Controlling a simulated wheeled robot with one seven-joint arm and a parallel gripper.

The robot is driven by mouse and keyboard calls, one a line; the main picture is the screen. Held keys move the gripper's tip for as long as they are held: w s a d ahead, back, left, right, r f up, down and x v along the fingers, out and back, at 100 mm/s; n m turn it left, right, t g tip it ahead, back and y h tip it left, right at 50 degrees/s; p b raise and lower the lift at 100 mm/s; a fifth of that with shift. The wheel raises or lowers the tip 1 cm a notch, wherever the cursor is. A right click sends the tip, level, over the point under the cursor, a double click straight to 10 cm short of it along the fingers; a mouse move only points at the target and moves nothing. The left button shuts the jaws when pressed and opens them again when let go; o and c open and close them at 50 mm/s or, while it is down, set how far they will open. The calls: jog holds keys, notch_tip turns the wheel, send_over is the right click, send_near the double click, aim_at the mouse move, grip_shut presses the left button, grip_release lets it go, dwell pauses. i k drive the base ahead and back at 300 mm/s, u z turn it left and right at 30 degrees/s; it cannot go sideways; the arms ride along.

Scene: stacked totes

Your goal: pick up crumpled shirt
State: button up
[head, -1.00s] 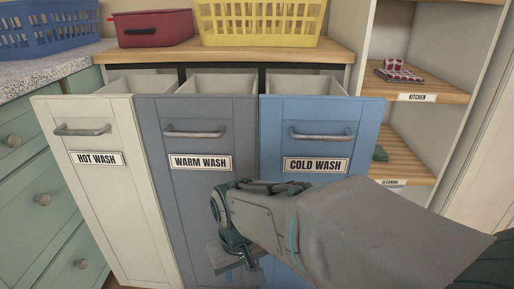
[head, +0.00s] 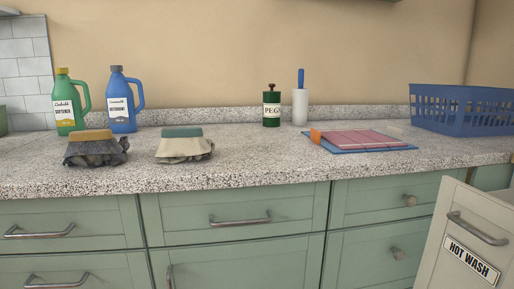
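Two crumpled cloth-like bundles lie on the left part of the speckled countertop. One is a dark grey bundle (head: 97,153) with a tan block-like top (head: 91,135). The other is a cream bundle (head: 184,149) with a teal block-like top (head: 181,131). I cannot tell whether either is the crumpled shirt. A flat pink checked cloth (head: 365,141) lies on a blue one (head: 378,150) further right, with a small orange item (head: 316,135) at its left corner. My gripper is not in view.
A green bottle (head: 66,106) and a blue bottle (head: 122,105) stand behind the bundles. A green peg tin (head: 271,108), a white roll (head: 300,107) and a blue basket (head: 463,108) stand along the back. The HOT WASH bin front (head: 455,260) juts out at lower right. The countertop (head: 255,160) is clear mid-front.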

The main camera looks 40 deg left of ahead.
aim_at(178, 145)
jog(key=u, duration=2.25)
